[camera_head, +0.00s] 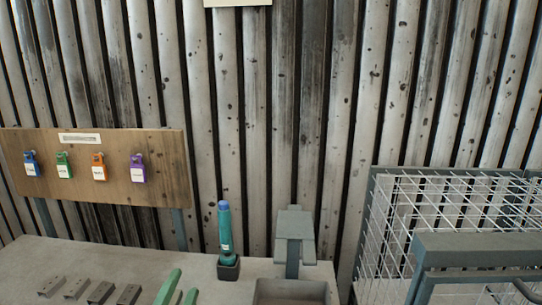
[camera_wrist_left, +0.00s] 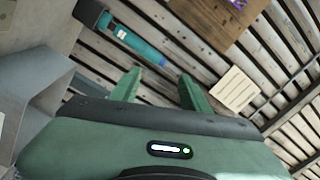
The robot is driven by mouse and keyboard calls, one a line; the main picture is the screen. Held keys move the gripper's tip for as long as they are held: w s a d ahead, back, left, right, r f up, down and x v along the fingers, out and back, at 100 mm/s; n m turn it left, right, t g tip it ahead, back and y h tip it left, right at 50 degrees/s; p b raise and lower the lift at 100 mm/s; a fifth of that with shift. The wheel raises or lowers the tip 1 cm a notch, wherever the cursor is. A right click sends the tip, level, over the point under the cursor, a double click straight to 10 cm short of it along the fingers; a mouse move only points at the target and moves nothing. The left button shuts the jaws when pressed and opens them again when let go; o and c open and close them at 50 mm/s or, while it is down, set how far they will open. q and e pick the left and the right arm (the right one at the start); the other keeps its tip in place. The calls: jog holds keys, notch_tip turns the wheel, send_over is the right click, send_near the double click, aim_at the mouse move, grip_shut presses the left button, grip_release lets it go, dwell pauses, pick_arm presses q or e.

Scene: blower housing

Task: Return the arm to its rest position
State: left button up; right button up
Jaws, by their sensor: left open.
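My left gripper (camera_head: 186,281) shows as two green fingers at the bottom edge of the head view, over the front of the grey table. In the left wrist view its fingers (camera_wrist_left: 162,82) stand apart with nothing between them. A teal tool with a blue cap (camera_head: 225,228) stands nearly upright in a small dark holder (camera_head: 228,271), to the right of the gripper and apart from it. The tool also shows in the left wrist view (camera_wrist_left: 138,43), beyond the fingers. My right gripper is in neither view.
The table (camera_head: 70,258) carries several dark grey blocks (camera_head: 75,290) at the left and a grey tray (camera_head: 292,290) near a grey stand (camera_head: 294,226). A wooden board (camera_head: 115,170) with several coloured padlocks (camera_head: 138,168) is behind. A wire cage (camera_head: 400,210) stands at the right.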

pick_arm(q)
jog(key=s+a+f+n+g+y, duration=0.1)
jog(key=s+a+f+n+g, duration=0.1)
jog(key=s+f+n+g, duration=0.45)
jog(key=s+a+f+n+g+y, duration=0.15)
jog(key=s+f, duration=0.25)
jog(key=f, duration=0.5)
jog(key=s+d+f+n+g+h, duration=0.1)
jog(key=s+f+n+g, duration=0.1)
jog(key=s+f+g, duration=0.45)
jog(key=s+f+n+g+h, duration=0.1)
jog(key=s+f, duration=0.2)
jog(key=s, duration=0.6)
notch_tip(320, 180, down, 26)
jog(key=s, duration=0.2)
jog(key=s+a+f+g, duration=0.2)
jog(key=s+f, duration=1.2)
jog(key=s, duration=0.1)
jog(key=shift+s+a+f, duration=0.3)
jog(key=shift+a+f, duration=0.05)
jog(key=shift+y, duration=0.25)
